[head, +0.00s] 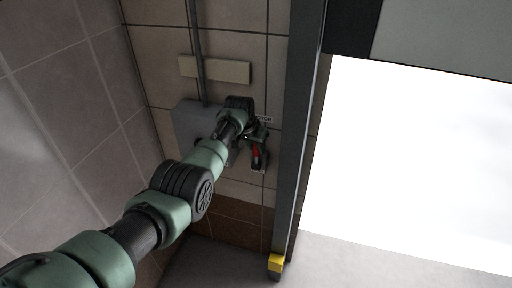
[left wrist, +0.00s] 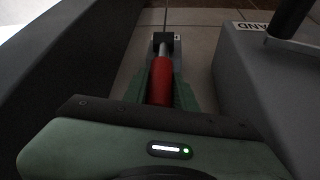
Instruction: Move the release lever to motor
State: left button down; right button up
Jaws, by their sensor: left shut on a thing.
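The release lever has a red grip (left wrist: 161,72) on a metal rod that runs to a black pivot block (left wrist: 163,40) on the wall. My left gripper (left wrist: 160,88) is shut on the red grip, with one green finger on each side. In the head view the lever's red part (head: 256,153) shows beside my left gripper (head: 258,141), low on the tiled wall. A small white label (head: 264,119), partly hidden by my arm, sits just above the lever. My right gripper is not in view.

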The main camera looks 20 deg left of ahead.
pick_arm(q)
jog(key=shift+r, duration=0.1)
jog(key=c, duration=1.2)
grip_release()
jog(key=shift+w, duration=0.1)
jog(key=shift+c, duration=0.2)
jog(key=shift+o, duration=0.6)
jog(key=shift+w, duration=0.1)
jog(key=shift+s+r, duration=0.2)
jog(key=shift+r, duration=0.15)
jog(key=v, duration=0.6)
jog(key=shift+s+r+p, duration=0.2)
jog(key=shift+r+p, duration=0.1)
jog(key=shift+r, duration=0.05)
jog(key=shift+a, duration=0.1)
